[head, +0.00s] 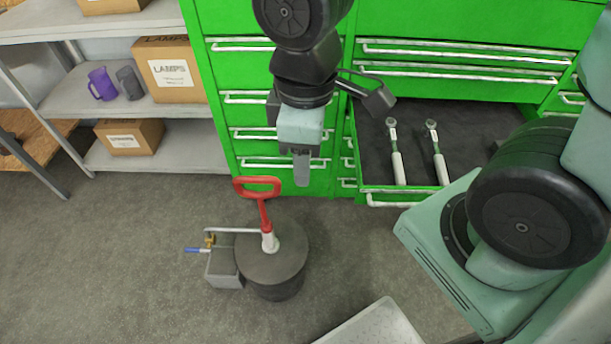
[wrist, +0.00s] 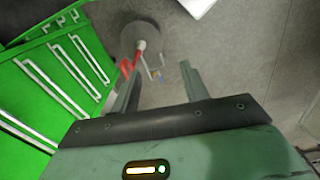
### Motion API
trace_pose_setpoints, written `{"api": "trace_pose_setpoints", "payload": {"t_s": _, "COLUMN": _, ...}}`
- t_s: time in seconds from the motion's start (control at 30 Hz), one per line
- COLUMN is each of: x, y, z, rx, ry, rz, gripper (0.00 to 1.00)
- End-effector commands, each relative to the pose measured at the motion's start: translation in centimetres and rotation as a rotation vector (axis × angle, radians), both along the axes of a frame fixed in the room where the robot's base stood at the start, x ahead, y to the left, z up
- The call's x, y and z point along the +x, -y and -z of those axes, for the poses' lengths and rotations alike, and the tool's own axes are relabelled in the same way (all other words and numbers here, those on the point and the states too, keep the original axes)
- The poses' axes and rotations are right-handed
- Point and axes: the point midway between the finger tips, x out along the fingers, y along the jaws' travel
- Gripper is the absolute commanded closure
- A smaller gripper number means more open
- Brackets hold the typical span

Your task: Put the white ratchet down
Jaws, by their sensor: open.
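Two ratchets with white handles lie apart in the open drawer (head: 460,120) of the green cabinet: a left ratchet (head: 397,155) and a right ratchet (head: 437,155). Both have their heads toward the back of the drawer. My gripper (head: 301,172) points down in front of the cabinet, to the left of the open drawer and clear of both ratchets. In the wrist view, my gripper's fingers (wrist: 160,72) are spread with nothing held between them. No ratchet shows in the wrist view.
A dark round weight (head: 272,265) with a red handle (head: 258,188) stands on the floor below my gripper. A grey box (head: 224,268) with a valve sits beside it. Shelves with a lamps box (head: 170,70) and a purple mug (head: 102,84) stand at left. The floor at lower left is clear.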

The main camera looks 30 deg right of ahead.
Motion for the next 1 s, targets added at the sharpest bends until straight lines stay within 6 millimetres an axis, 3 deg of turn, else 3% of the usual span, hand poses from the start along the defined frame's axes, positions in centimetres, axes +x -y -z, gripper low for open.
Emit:
{"api": "trace_pose_setpoints", "payload": {"t_s": 0.1, "x": -3.4, "y": -2.0, "z": -1.0, "rx": 0.03, "ry": -0.004, "rz": 0.145, "gripper": 0.55}}
{"api": "trace_pose_setpoints", "payload": {"t_s": 0.23, "x": -5.1, "y": -2.8, "z": -1.4, "rx": 0.048, "ry": -0.013, "rz": 0.237, "gripper": 0.55}}
{"api": "trace_pose_setpoints", "payload": {"t_s": 0.77, "x": -5.3, "y": -3.0, "z": -1.4, "rx": 0.05, "ry": -0.016, "rz": 0.258, "gripper": 0.55}}
{"api": "trace_pose_setpoints", "payload": {"t_s": 0.83, "x": -5.3, "y": -3.0, "z": -1.4, "rx": 0.05, "ry": -0.015, "rz": 0.258, "gripper": 0.64}}
{"api": "trace_pose_setpoints", "payload": {"t_s": 1.0, "x": -5.3, "y": -3.0, "z": -1.4, "rx": 0.05, "ry": -0.015, "rz": 0.257, "gripper": 0.64}}
